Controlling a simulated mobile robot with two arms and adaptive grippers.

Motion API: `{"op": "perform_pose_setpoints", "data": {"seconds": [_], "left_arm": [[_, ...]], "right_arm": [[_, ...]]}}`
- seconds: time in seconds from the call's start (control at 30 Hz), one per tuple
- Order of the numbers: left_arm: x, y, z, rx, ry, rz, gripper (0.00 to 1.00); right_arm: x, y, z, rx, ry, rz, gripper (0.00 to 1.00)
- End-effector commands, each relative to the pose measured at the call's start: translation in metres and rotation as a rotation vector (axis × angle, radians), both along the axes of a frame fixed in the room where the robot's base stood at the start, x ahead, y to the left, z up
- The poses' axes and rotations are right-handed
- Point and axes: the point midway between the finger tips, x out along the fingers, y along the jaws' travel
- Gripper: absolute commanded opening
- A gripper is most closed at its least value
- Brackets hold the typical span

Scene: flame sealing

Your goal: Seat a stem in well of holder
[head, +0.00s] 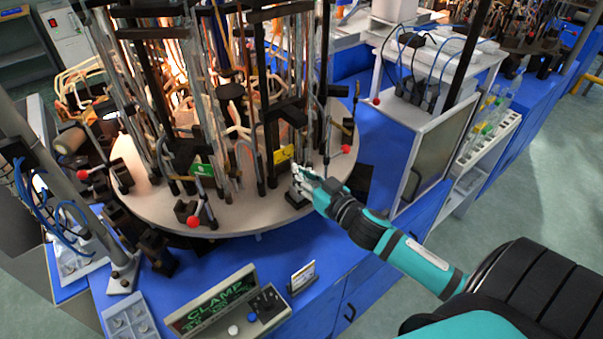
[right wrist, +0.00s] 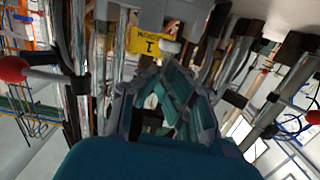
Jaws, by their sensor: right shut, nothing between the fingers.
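My right gripper (head: 302,176) reaches in from the right to the front right rim of the round table (head: 242,218), close to a yellow tag (head: 280,152). Its teal fingers also show in the right wrist view (right wrist: 165,82), shut with nothing between them. The yellow tag (right wrist: 150,44) is just beyond the fingertips there. A small dark block (head: 297,199) is under the hand. Several clear, upright glass-like stems (head: 324,50) stand among black posts on the round table. I cannot tell which is the task's stem, and no holder well is clearly visible. My left gripper is out of view.
A control box marked CLAMP (head: 222,303) and a small card (head: 303,277) stand on the blue bench. A white cabinet (head: 430,165) is at right. Tall posts crowd the space.

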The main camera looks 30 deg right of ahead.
Motion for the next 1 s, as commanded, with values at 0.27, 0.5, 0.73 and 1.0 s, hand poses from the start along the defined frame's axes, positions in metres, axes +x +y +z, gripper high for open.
{"op": "perform_pose_setpoints", "data": {"seconds": [0.27, 0.5, 0.73, 1.0], "left_arm": [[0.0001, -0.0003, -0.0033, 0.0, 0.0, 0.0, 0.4], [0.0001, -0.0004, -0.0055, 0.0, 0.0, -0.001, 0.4], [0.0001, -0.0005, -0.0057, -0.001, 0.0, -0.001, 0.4], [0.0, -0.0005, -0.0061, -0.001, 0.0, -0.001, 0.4]], "right_arm": [[-0.0001, 0.0001, -0.0051, 0.002, 0.0, 0.0, 0.0], [-0.0001, 0.0001, -0.0088, 0.002, 0.0, 0.0, 0.0], [-0.0001, 0.0, -0.0093, 0.001, 0.0, 0.0, 0.0], [-0.0001, 0.0001, -0.0103, 0.001, 0.0, 0.0, 0.0]]}}
